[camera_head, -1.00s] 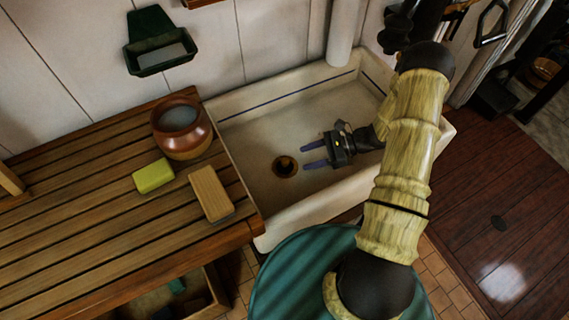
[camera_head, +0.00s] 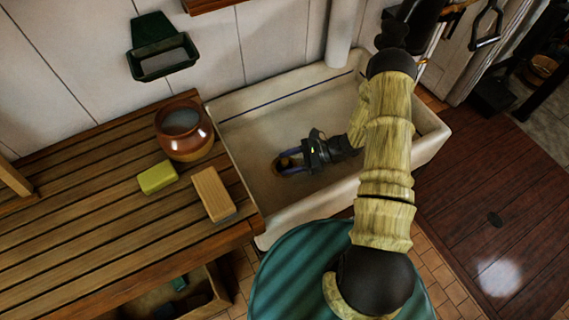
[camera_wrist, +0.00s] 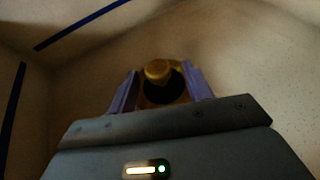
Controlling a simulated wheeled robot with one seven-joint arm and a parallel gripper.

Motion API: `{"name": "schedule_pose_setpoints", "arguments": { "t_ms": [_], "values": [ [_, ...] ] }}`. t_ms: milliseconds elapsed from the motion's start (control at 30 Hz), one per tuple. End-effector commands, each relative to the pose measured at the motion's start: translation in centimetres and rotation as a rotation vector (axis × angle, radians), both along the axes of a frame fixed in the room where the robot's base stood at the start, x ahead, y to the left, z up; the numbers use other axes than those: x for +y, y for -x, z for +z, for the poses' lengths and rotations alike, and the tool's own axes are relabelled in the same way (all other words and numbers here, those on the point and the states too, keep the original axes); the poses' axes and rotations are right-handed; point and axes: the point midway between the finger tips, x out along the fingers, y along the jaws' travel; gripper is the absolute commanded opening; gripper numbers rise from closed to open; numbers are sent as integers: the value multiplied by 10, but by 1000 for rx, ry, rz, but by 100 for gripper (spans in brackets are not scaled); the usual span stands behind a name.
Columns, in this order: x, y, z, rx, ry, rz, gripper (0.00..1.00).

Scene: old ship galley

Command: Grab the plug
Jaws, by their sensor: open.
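The plug (camera_wrist: 158,70) is a small brass-coloured knob with a dark round part below it, at the drain in the floor of the white sink (camera_head: 255,196). In the head view the plug (camera_head: 284,164) is partly covered by my gripper. My gripper (camera_head: 286,163) reaches down into the sink from the right. Its two bluish-purple fingers are open, one on each side of the plug, and they also show in the wrist view (camera_wrist: 159,84). I cannot tell whether either finger touches it.
A slatted wooden counter (camera_head: 90,220) adjoins the sink on the left. It carries a brown pot (camera_head: 184,130), a yellow-green sponge (camera_head: 157,177) and a wooden brush or block (camera_head: 213,193). The sink walls surround my gripper. A green soap holder (camera_head: 160,47) hangs on the wall.

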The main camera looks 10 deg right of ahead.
Motion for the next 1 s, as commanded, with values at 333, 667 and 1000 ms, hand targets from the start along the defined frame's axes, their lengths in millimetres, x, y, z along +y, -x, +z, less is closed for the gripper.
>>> {"name": "schedule_pose_setpoints", "arguments": {
  "t_ms": [333, 667, 1000],
  "values": [
    [0, 0, -1, 0, 0, -1, 50],
    [0, 0, 0, 0, 0, -1, 14],
    [0, 0, 1, -1, 0, -1, 0]
  ]
}}
